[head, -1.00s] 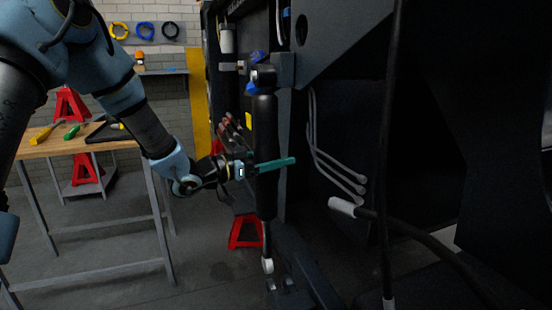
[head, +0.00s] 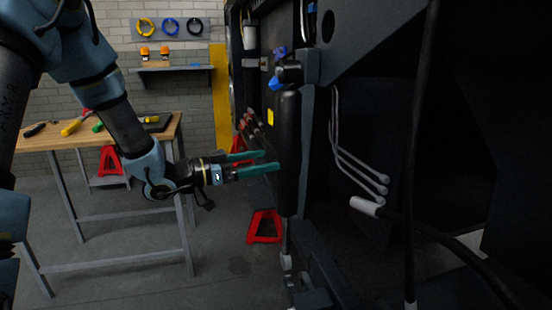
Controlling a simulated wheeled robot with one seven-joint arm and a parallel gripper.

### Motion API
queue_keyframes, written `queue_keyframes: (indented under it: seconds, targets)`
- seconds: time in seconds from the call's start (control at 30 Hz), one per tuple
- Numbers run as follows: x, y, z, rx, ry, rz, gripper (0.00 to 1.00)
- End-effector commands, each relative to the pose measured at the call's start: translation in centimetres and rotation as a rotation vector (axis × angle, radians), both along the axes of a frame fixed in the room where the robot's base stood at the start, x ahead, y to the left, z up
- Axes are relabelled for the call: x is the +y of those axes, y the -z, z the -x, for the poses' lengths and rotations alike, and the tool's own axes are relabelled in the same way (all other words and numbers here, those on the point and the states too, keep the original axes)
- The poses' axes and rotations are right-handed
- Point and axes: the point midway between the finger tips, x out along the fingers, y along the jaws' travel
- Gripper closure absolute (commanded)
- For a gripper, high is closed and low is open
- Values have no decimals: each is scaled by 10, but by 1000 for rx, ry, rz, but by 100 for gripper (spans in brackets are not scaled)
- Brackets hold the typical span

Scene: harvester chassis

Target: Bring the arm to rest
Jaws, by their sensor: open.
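My gripper (head: 268,161) is at the middle of the head view, at the end of my blue and dark arm. Its two teal fingers are spread apart, point right, and have nothing between them. The fingertips lie just left of the black cylinder (head: 288,140) that stands upright on the harvester chassis (head: 335,70). Whether the tips touch the cylinder cannot be told from this view.
A wooden-topped workbench (head: 95,133) with hand tools stands at the left, beneath and behind my arm. A red stand (head: 264,227) is on the floor below my gripper. A black hose (head: 425,225) hangs at the right. Open floor lies between bench and chassis.

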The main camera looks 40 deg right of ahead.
Motion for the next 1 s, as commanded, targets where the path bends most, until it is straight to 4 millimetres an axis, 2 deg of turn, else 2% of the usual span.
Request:
queue_keyframes:
  seconds: [0.13,0.67,0.77,0.87,0.97,1.0]
  targets:
    - [6,0,-1,0,0,-1,0]
    - [7,1,-4,-4,-11,-8,0]
    - [13,7,-22,-24,-92,-66,0]
    - [35,21,-62,-52,-272,-201,0]
    - [82,39,-110,-56,-511,-389,0]
    - [106,45,-125,-43,-606,-466,0]
